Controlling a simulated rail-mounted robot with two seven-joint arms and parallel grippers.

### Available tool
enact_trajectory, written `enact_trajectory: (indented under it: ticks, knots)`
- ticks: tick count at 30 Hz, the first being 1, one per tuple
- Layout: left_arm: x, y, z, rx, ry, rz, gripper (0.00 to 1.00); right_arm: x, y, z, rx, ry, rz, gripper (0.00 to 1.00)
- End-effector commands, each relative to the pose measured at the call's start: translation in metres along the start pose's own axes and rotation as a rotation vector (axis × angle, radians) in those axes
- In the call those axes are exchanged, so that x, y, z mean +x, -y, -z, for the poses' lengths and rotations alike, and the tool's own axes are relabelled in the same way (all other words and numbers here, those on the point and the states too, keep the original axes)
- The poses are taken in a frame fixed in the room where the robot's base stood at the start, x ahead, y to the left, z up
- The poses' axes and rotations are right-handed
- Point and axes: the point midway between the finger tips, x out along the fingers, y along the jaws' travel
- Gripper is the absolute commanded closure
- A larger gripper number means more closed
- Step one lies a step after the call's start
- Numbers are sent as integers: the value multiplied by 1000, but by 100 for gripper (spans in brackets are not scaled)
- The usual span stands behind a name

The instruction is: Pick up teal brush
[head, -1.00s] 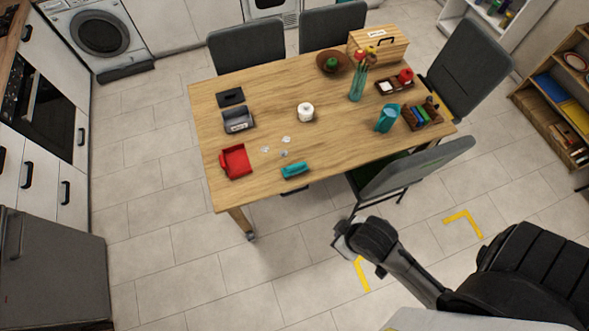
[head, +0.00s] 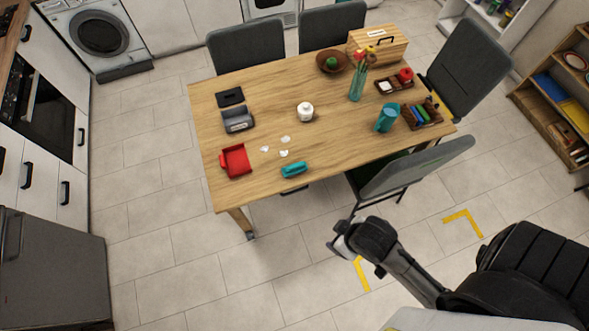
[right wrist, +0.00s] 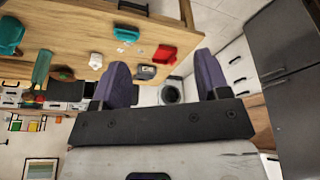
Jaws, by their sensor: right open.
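The teal brush (head: 294,169) lies near the front edge of the wooden table (head: 270,130), to the right of a red dustpan (head: 236,160). My left gripper is not in view.
White scraps (head: 284,146) lie behind the brush. A white jar (head: 305,112), a teal cup (head: 386,118), a tall teal vase (head: 356,85) and a grey holder (head: 237,120) stand farther back. A grey chair (head: 415,170) stands at the table's front right, near my right arm.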

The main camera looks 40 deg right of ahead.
Motion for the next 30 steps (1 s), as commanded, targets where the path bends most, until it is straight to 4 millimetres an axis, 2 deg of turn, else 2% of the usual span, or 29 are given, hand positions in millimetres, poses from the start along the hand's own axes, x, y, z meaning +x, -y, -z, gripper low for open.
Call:
enact_trajectory:
  ticks: [3, 9, 11, 14, 17, 21, 24, 30]
  knots:
    - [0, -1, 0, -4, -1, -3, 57, 0, 0, 0, 0, 0, 0, 21]
    - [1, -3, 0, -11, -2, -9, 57, 1, -2, 0, -5, -2, -4, 21]
    - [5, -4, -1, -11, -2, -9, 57, 4, -3, 4, -5, -13, -6, 21]
    - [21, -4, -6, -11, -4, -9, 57, 18, -5, 18, -5, -57, -13, 21]
    - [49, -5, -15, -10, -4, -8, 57, 38, -15, 46, -21, -140, -41, 21]
    - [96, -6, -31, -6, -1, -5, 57, 60, -39, 96, -86, -289, -120, 21]
    - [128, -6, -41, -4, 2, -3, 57, 69, -50, 129, -155, -390, -179, 21]
    - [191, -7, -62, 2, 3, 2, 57, 90, -72, 183, -309, -525, -320, 21]
